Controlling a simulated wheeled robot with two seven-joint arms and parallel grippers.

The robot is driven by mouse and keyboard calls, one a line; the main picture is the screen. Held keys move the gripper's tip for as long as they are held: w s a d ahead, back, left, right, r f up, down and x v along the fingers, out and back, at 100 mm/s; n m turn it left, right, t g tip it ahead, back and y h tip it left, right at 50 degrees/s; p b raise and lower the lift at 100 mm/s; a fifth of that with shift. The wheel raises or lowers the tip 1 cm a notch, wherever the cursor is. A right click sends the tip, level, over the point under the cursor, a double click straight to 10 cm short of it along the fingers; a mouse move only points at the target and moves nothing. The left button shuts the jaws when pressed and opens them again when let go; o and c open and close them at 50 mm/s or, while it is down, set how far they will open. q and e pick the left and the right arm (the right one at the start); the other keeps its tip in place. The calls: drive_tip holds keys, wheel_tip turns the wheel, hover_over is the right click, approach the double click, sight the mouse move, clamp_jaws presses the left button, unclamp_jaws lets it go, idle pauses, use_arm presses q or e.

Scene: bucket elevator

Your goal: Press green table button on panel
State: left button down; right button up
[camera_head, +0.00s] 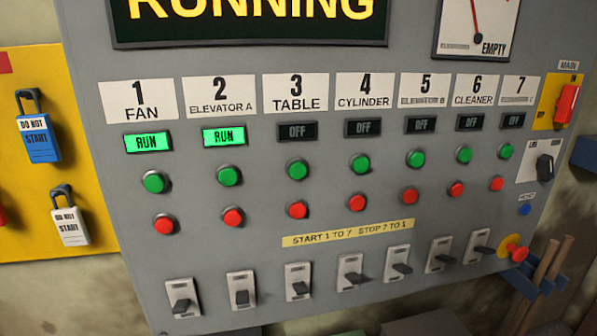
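The grey control panel (330,232) fills most of the head view. In its column labelled 3 TABLE (297,92), the green table button (297,170) sits below a dark indicator (297,131) reading OFF. A red button (297,209) is under the green one, and a toggle switch (299,283) is lower in the same column. The columns 1 FAN and 2 ELEVATOR A have lit green RUN indicators. Neither of my grippers is in view.
Columns 4 to 7 show OFF, with neighbouring green buttons such as the cylinder one (361,164). A red mushroom button (514,249) is at lower right. A yellow board with padlocks (40,135) is at left. Nothing blocks the panel face.

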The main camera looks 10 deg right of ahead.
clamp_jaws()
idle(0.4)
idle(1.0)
